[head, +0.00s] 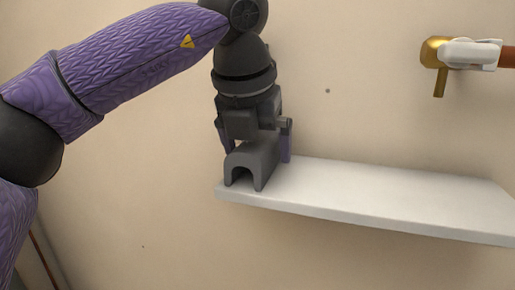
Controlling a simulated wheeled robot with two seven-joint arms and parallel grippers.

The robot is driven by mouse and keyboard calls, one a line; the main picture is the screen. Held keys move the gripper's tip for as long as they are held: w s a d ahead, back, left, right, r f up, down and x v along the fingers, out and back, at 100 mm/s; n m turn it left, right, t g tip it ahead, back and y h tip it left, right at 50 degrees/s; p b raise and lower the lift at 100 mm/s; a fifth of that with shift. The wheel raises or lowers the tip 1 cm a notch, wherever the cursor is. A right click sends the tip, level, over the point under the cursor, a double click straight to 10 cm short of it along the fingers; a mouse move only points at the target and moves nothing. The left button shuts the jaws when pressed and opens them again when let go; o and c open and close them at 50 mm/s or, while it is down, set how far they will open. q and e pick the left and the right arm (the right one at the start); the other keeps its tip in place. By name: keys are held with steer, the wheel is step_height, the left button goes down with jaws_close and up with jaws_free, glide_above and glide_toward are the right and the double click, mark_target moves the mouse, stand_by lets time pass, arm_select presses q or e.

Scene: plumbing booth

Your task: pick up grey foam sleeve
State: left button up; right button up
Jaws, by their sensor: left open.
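The grey foam sleeve (257,160) is a dark grey, arch-shaped piece with its open side down. It stands at the left end of a white shelf (390,197). My left gripper (256,145) points down from above, with its purple-tipped fingers on either side of the sleeve. The jaws are open around it; whether a finger touches the sleeve cannot be told. The far part of the sleeve is hidden under the gripper. My right gripper is not in view.
The shelf is bare to the right of the sleeve. A brass fitting (434,53) with a white piece (470,53) and a copper pipe (508,58) is on the beige wall at the upper right. A thin pipe (45,258) runs at the lower left.

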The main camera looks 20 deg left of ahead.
arm_select(q)
steer(key=shift+s, duration=0.15)
steer(key=shift+f+b, duration=0.25)
steer(key=shift+b, duration=0.05)
stand_by(0.3)
steer(key=c, duration=1.2)
